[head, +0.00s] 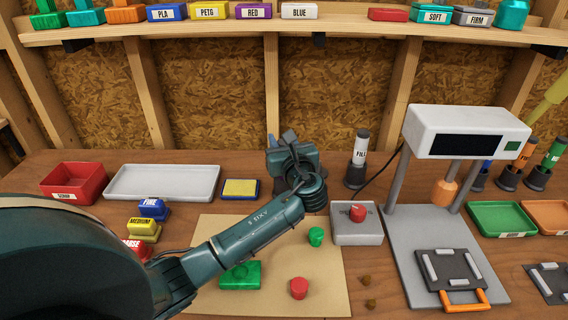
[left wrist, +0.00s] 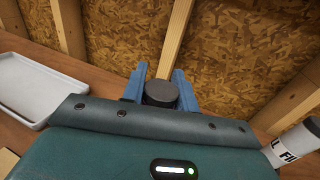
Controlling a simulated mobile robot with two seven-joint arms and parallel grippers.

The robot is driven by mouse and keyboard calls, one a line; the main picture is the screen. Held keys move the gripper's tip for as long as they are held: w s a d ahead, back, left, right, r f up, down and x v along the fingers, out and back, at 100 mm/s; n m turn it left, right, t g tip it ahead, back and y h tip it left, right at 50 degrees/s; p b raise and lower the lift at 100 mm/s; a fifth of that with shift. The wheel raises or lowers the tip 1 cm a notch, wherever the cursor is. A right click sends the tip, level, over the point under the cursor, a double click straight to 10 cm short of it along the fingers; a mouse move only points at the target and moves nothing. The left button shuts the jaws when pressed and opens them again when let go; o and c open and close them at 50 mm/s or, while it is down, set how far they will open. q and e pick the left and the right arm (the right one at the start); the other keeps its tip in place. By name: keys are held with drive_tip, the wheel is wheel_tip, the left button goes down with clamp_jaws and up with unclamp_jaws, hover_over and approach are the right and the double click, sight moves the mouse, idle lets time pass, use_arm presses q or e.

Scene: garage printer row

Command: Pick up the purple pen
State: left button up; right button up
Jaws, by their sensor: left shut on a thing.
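My left gripper (head: 290,150) is at the back of the workbench, past the tan mat. In the left wrist view its blue jaws (left wrist: 161,88) are shut on a dark-capped pen (left wrist: 161,94). Only the pen's dark round end shows there. Its body is hidden behind the gripper, so I see no purple on it. In the head view the gripper and forearm cover most of it, and I cannot tell whether it is clear of the bench. My right gripper is not in view.
A white FILL pen (head: 360,148) stands in a dark holder right of the gripper. A grey box with a red knob (head: 357,226) and a white press (head: 465,130) are nearby. A white tray (head: 162,196) and yellow pad (head: 240,188) lie left. Several pens stand far right.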

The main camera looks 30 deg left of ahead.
use_arm(q)
clamp_jaws()
drive_tip(key=shift+r, duration=0.1)
